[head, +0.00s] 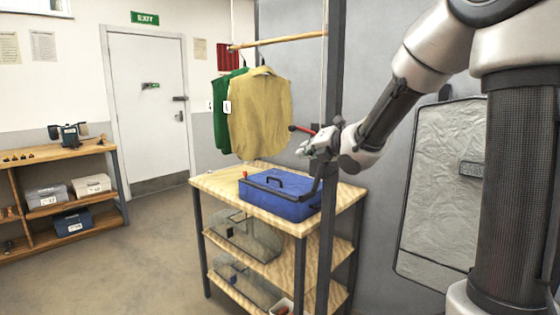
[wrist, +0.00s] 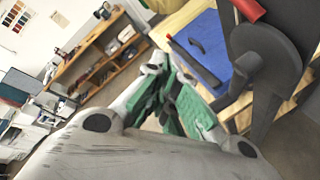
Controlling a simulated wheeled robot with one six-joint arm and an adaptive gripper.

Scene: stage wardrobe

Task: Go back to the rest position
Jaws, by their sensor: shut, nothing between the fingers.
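My gripper (head: 303,147) is in the head view, above the right rear part of the wood-topped table and close to a dark upright post (head: 337,80). In the wrist view my gripper (wrist: 168,95) shows its green-padded fingers close together and shut, with nothing held. A blue case (head: 282,196) with a dark handle lies below it on the table (head: 215,185). The blue case also shows in the wrist view (wrist: 205,42), beyond the fingers to the right.
A red-ended rod (head: 301,129) is beside my gripper. A yellow vest (head: 262,115) and a green vest (head: 221,105) hang from a wooden rail (head: 278,41) to the left. A shelf unit (head: 62,152) stands far left. The floor (head: 155,245) between is clear.

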